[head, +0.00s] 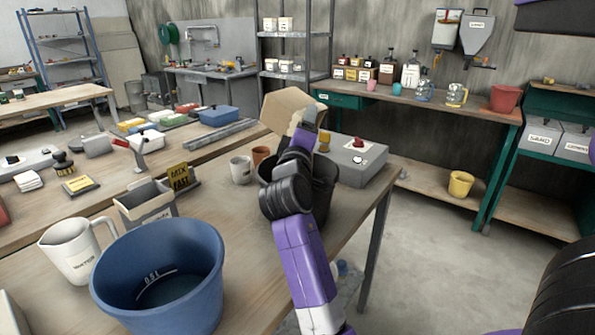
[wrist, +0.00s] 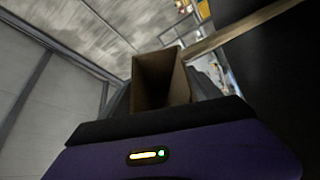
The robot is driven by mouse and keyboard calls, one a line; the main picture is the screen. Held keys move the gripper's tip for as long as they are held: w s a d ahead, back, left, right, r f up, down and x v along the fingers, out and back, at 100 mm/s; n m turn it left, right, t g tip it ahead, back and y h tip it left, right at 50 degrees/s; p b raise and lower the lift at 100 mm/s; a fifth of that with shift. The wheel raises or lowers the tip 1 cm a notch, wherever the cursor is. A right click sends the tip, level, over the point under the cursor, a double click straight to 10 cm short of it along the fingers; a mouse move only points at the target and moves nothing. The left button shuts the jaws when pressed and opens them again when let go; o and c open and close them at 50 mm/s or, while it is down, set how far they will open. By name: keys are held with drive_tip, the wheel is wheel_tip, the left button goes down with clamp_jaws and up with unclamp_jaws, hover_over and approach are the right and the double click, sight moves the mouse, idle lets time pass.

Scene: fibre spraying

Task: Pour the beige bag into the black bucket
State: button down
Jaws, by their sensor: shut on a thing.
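The beige bag (head: 287,106) is up in the air in the head view, tilted, above and a little behind the black bucket. My gripper (head: 303,137) is shut on the bag; the fingertips are mostly hidden. In the wrist view the bag (wrist: 160,78) shows as an open, brown box-like mouth beyond the dark edge of my gripper. The black bucket (head: 325,188) stands on the workbench near its right edge, partly hidden behind my purple arm. Its inside cannot be seen well. No flow of material from the bag is visible.
A large blue tub (head: 160,275), a white pitcher (head: 70,250) and a grey bin (head: 146,203) stand at front left. A white mug (head: 240,170) and an orange cup (head: 261,156) are just left of the bucket. A grey box (head: 352,163) is behind it, right.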

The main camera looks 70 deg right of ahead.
drive_tip(key=shift+s+a+r+m+g+h+b, duration=0.1)
drive_tip(key=shift+s+r+m+g+h+b, duration=0.2)
drive_tip(key=shift+m+b, duration=0.5)
drive_tip(key=shift+s+r+m+g+h+b, duration=0.1)
drive_tip(key=shift+r+m+h+b, duration=0.3)
drive_tip(key=shift+b, duration=0.75)
drive_tip(key=shift+r+m+b, duration=0.3)
drive_tip(key=shift+r+m, duration=0.1)
drive_tip(key=shift+r, duration=0.1)
drive_tip(key=f+n+y+p, duration=0.1)
drive_tip(key=n+p, duration=0.1)
drive_tip(key=p, duration=0.1)
drive_tip(key=w+f+n+p, duration=0.1)
drive_tip(key=n+p, duration=0.1)
drive_tip(key=p, duration=0.1)
drive_tip(key=f+n+y+p, duration=0.1)
drive_tip(key=p, duration=0.2)
drive_tip(key=shift+w+d+f+n+t+y, duration=0.2)
drive_tip(key=shift+w+n+t+y, duration=0.1)
drive_tip(key=shift+w+n+t, duration=0.1)
drive_tip(key=shift+r+p, duration=0.15)
drive_tip(key=shift+p, duration=0.4)
drive_tip(key=shift+p, duration=0.35)
